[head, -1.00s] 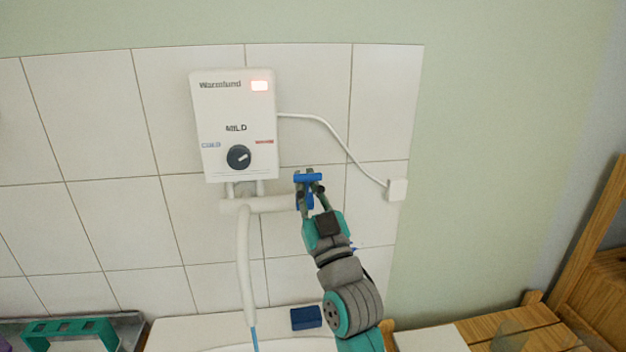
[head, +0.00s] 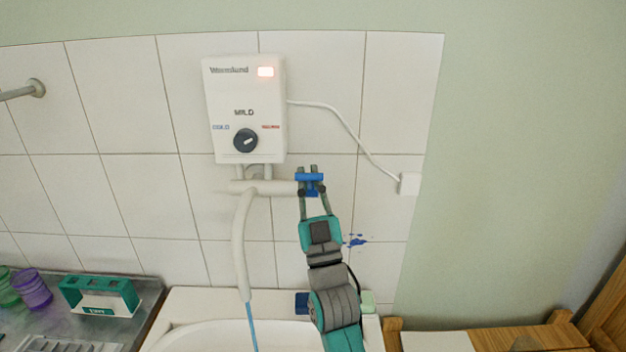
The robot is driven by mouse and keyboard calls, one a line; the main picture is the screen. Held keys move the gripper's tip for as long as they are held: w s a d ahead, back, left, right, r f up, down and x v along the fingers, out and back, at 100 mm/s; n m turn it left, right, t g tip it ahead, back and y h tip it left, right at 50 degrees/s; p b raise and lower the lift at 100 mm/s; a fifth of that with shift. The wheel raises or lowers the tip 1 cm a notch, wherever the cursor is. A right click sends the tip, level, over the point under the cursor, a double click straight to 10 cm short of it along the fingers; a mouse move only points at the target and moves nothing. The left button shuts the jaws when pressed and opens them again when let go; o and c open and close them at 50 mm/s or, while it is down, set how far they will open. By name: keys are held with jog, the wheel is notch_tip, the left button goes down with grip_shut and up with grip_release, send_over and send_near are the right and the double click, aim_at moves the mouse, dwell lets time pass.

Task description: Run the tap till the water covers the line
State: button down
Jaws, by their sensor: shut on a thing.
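The blue tap handle (head: 311,178) sits at the right end of the white pipe (head: 270,187) under the water heater (head: 245,105). My gripper (head: 311,190) is shut on this handle, with a finger on each side. The white spout (head: 240,245) hangs down from the pipe. A thin blue stream of water (head: 251,325) runs from its lower end into the white basin (head: 195,330). Only the back part of the basin shows. The line and the water level are not in view.
A blue block (head: 302,303) and a pale green piece (head: 367,301) lie on the basin's back ledge. Wooden furniture (head: 480,338) is at lower right.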

jog(key=shift+f, duration=0.15)
jog(key=c, duration=1.2)
grip_release()
jog(key=v, duration=1.2)
